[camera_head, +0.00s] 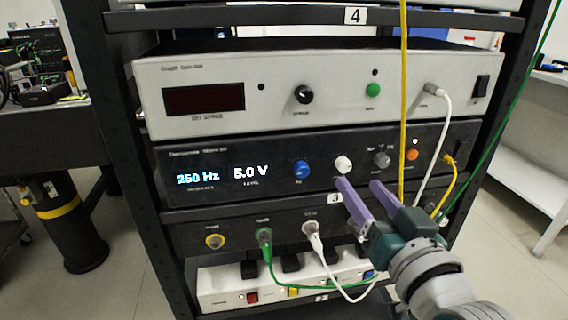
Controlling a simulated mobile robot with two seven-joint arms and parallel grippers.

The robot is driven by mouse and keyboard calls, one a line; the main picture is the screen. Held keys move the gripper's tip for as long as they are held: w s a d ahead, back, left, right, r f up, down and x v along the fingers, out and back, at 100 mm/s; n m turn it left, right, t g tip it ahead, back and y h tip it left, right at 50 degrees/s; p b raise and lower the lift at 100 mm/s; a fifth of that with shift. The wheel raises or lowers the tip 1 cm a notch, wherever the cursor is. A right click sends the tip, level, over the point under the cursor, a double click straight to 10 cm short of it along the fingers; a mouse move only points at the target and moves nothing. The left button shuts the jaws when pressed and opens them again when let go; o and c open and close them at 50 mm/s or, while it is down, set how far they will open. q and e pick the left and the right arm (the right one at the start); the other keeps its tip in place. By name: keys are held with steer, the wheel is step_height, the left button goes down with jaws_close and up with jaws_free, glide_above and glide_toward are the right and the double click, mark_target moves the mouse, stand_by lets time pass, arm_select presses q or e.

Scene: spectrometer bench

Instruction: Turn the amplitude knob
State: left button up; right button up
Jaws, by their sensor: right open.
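The black function generator (262,193) sits mid-rack, with its display (222,177) reading 250 Hz and 5.0 V. Right of the display are a blue knob (301,169), a white knob (343,164) and a grey knob (381,159). Their small labels are too blurred to tell which is the amplitude knob. My right gripper (357,184) comes in from the lower right with its purple fingers apart and empty. Its left fingertip is just below the white knob and its right one is below the grey knob; contact cannot be told. My left gripper is out of view.
A yellow cable (403,90) hangs down right of the knobs, and a white cable (445,130) drops from the white unit above (330,85). Green and white cables plug into the lower panel (285,230). A power strip (222,285) lies below. Rack posts (120,140) flank the units.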

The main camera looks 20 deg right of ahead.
steer(key=v, duration=0.4)
steer(key=shift+s, duration=0.4)
steer(key=s+a+r+n+g+y+p, duration=0.2)
steer(key=a+r+n+g+y+p, duration=0.3)
steer(key=p, duration=0.4)
steer(key=s+a+r+n+g+p, duration=0.2)
steer(key=s+a+r+g+p, duration=0.1)
steer(key=s+r+g+p, duration=0.85)
steer(key=s+r+t+p, duration=0.1)
steer(key=r+p, duration=1.5)
steer(key=r, duration=0.1)
steer(key=s+r+t+p, duration=0.1)
steer(key=s+r+p, duration=0.1)
steer(key=r+p, duration=1.5)
steer(key=shift+s+r+t, duration=0.25)
steer(key=shift+r+t, duration=0.1)
steer(key=shift+r, duration=0.2)
